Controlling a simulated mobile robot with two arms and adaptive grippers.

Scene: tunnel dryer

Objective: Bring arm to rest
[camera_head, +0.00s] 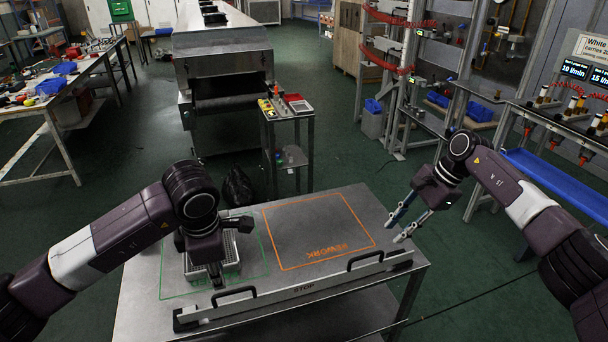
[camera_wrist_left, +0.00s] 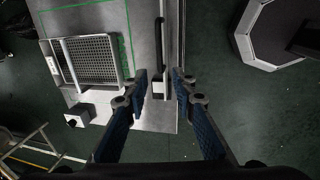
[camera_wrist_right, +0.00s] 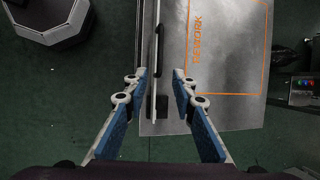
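My right gripper (camera_head: 398,228) hangs past the right end of the metal table (camera_head: 190,285), above the end of the stop bar. In the right wrist view its blue-padded fingers (camera_wrist_right: 160,85) are apart with nothing held between them. My left gripper is mostly hidden behind its own wrist in the head view, over the wire basket (camera_head: 229,262). In the left wrist view its fingers (camera_wrist_left: 158,85) are apart and empty, with the basket (camera_wrist_left: 88,62) to their left. The basket stands inside the green outline on the table.
The orange rework area (camera_head: 318,230) is bare. A stop bar (camera_head: 300,292) with two black handles runs along the front edge. A tunnel dryer (camera_head: 222,75) and small stand (camera_head: 288,112) are behind. A cluttered workbench (camera_head: 60,85) is left; shelving with a blue tray (camera_head: 560,180) is right.

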